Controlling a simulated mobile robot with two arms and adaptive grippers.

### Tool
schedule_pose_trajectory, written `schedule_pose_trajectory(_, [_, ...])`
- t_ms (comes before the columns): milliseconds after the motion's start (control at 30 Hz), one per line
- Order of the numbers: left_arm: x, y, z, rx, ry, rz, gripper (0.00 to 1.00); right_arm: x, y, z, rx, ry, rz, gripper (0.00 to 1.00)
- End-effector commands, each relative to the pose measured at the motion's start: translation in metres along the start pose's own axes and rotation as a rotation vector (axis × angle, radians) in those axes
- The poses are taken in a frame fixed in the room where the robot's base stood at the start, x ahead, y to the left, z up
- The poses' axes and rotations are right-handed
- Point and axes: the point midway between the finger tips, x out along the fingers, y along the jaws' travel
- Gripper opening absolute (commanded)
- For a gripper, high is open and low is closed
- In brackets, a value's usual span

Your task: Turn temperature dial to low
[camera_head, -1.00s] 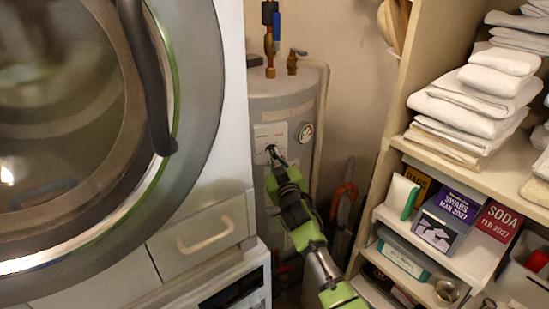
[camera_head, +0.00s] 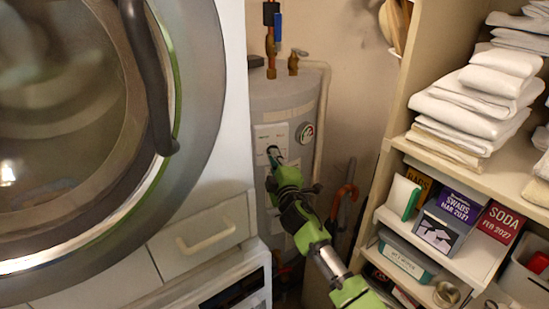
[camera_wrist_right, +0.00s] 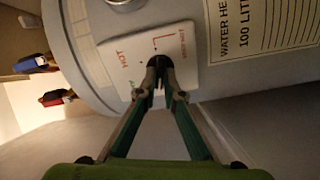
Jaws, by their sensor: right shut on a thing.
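The water heater (camera_head: 285,104) is a grey tank standing between the washer and the shelves. A white control panel (camera_head: 264,132) is on its front. In the wrist view the panel (camera_wrist_right: 125,55) shows red lettering, including "HOT", and the dark round temperature dial (camera_wrist_right: 158,61). My right gripper (camera_head: 274,153) reaches the panel from the lower right. In the wrist view its fingertips (camera_wrist_right: 158,78) are shut on the dial. The fingers cover part of the dial, so its pointer setting cannot be read. My left gripper is in neither view.
A washer with a round door (camera_head: 195,110) stands close on the left. A wooden shelf unit (camera_head: 395,120) with folded white towels (camera_head: 470,105) and labelled boxes stands on the right. A round gauge (camera_head: 305,132) is beside the panel. Pipes (camera_head: 270,45) rise above the tank.

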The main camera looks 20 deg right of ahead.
Motion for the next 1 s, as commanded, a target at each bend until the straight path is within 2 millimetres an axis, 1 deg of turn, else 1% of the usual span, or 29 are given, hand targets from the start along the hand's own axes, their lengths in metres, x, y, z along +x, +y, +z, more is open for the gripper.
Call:
schedule_pose_trajectory(200, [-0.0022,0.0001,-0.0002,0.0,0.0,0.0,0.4,-0.0003,-0.0022,0.0006,-0.157,-0.001,-0.004,0.0])
schedule_pose_trajectory(400, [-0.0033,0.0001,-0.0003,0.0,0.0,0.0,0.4,-0.0004,-0.0027,0.0009,-0.251,-0.001,-0.003,0.0])
schedule_pose_trajectory(633, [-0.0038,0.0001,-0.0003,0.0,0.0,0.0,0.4,-0.0005,-0.0035,0.0006,-0.302,0.0,-0.004,0.0])
schedule_pose_trajectory(1000, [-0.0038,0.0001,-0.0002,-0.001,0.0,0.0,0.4,-0.0005,-0.0039,0.0007,-0.312,0.0,-0.004,0.0])
